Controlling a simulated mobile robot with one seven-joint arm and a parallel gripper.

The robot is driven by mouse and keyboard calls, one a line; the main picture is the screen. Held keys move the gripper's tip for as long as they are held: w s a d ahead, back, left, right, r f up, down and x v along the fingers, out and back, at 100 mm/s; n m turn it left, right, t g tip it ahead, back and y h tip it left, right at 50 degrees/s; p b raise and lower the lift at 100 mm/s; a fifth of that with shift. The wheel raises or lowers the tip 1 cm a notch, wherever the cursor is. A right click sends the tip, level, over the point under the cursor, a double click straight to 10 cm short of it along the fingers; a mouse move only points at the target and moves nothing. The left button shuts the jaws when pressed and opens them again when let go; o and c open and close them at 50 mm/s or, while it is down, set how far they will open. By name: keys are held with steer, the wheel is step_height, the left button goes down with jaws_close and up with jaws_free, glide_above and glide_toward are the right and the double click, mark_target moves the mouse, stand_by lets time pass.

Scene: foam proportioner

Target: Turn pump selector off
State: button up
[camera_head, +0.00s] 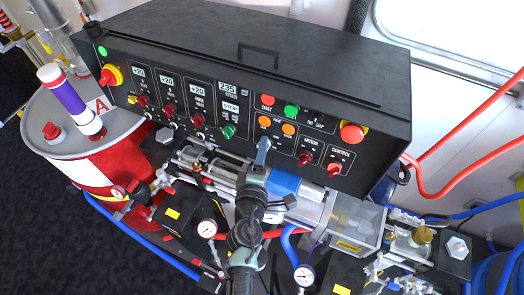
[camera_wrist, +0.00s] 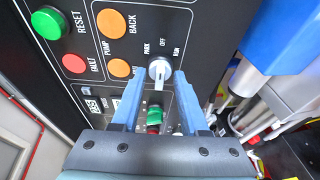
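The pump selector (camera_wrist: 159,69) is a small pale knob on the black control panel (camera_head: 345,178). The words PARK, OFF and RUN are printed beside it in the wrist view. Its lever points toward the bottom of that view; which word it is set to I cannot tell for sure. My gripper (camera_wrist: 159,76) is open, with one blue finger on each side of the knob and gaps between. Whether the fingers touch it is unclear. In the head view my gripper (camera_head: 263,148) is at the panel's lower middle and hides the selector.
Orange pump buttons (camera_wrist: 120,68), a red fault button (camera_wrist: 73,63) and a green reset button (camera_wrist: 48,23) lie close by. A blue cylinder (camera_head: 283,183) and hoses are below the panel. A red drum (camera_head: 110,145) stands left.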

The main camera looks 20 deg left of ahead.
steer(key=shift+s, duration=0.1)
steer(key=b+v, duration=0.2)
steer(key=v, duration=1)
steer(key=shift+s, duration=0.4)
steer(key=shift+r, duration=0.1)
